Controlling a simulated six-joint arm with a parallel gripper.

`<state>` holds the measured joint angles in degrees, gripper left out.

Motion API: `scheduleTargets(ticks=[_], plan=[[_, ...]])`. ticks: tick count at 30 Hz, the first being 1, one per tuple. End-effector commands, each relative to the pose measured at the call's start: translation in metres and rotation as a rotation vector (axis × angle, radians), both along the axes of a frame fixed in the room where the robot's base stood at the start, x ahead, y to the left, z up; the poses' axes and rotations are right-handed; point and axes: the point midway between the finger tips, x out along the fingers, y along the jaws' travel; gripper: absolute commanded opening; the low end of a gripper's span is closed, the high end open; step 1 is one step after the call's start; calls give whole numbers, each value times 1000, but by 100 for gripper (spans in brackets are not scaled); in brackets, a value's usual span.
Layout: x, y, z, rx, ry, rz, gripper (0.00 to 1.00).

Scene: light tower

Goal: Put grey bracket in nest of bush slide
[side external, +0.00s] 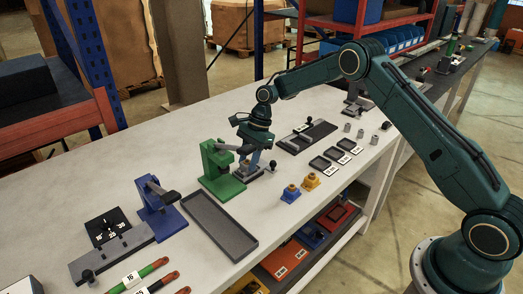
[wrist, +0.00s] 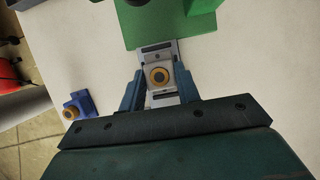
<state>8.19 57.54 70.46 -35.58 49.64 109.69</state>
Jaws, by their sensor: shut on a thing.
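My gripper (wrist: 159,88) is shut on the grey bracket (wrist: 150,76), which has a bronze-coloured ring on top; one finger is on each side. The bracket is over a light grey plate with dark slots, apparently the bush slide (wrist: 157,46), in front of the green press (wrist: 172,18). I cannot tell whether the bracket is down in the nest or just above it. In the side view my gripper (side external: 256,163) is low beside the green press (side external: 221,172); the fingers largely hide the bracket there.
A blue bracket (side external: 290,193) and a yellow bracket (side external: 311,181) stand to the right. A long dark tray (side external: 220,226) lies in front of the green press. A blue press (side external: 160,212) stands at the left. Small labelled trays (side external: 335,154) lie further right.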

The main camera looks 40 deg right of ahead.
Motion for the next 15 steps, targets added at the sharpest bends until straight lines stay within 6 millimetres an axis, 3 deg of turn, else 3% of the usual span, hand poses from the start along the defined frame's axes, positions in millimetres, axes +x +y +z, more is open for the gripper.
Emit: scheduleTargets(ticks=[2, 3, 6, 15], plan=[[0, 0, -2, 0, 0, 0, 2], [0, 0, -2, 0, 1, 0, 36], [0, 0, -2, 0, 1, 0, 54], [0, 0, -2, 0, 0, 0, 54]])
